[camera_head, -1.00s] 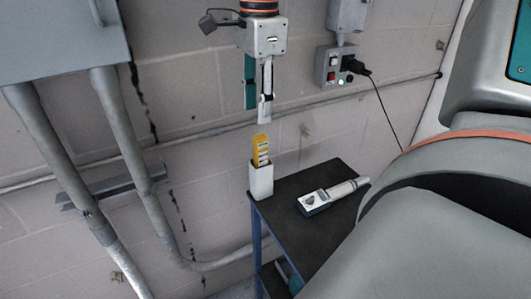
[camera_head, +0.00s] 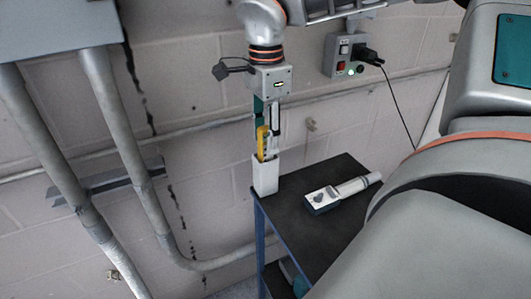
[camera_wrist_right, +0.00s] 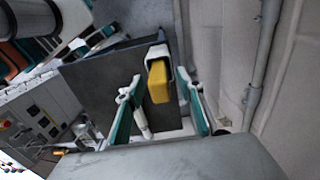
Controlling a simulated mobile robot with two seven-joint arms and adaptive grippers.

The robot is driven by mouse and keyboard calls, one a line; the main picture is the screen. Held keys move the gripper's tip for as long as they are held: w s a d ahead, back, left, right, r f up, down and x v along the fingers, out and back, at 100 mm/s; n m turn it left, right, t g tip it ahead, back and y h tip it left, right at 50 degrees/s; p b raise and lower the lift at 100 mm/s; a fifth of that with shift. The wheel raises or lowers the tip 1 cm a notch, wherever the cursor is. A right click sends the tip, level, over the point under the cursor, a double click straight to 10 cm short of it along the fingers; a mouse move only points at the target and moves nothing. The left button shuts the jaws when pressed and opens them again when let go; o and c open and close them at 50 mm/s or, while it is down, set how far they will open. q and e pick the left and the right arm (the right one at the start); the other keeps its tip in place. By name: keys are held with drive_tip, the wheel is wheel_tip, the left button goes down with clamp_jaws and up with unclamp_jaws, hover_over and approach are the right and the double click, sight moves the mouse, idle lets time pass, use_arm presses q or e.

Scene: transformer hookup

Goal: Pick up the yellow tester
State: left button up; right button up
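The yellow tester (camera_head: 261,142) stands upright in a white holder (camera_head: 265,176) at the left corner of a dark-topped cart. My right gripper (camera_head: 267,128) points down over it, with its fingers at the height of the tester's upper part. In the right wrist view the tester (camera_wrist_right: 159,82) shows between the two spread teal fingers of the right gripper (camera_wrist_right: 160,103), with gaps at the sides. The fingers are open and hold nothing. My left gripper is not in view.
A grey-white handheld device (camera_head: 341,193) lies on the dark cart top (camera_head: 318,236), right of the holder. A wall box (camera_head: 345,56) with a plugged cable is behind. Grey pipes (camera_head: 115,130) run down the wall at left. My own large arm links fill the right side.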

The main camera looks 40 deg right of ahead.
drive_tip(key=shift+f, duration=0.1)
clamp_jaws()
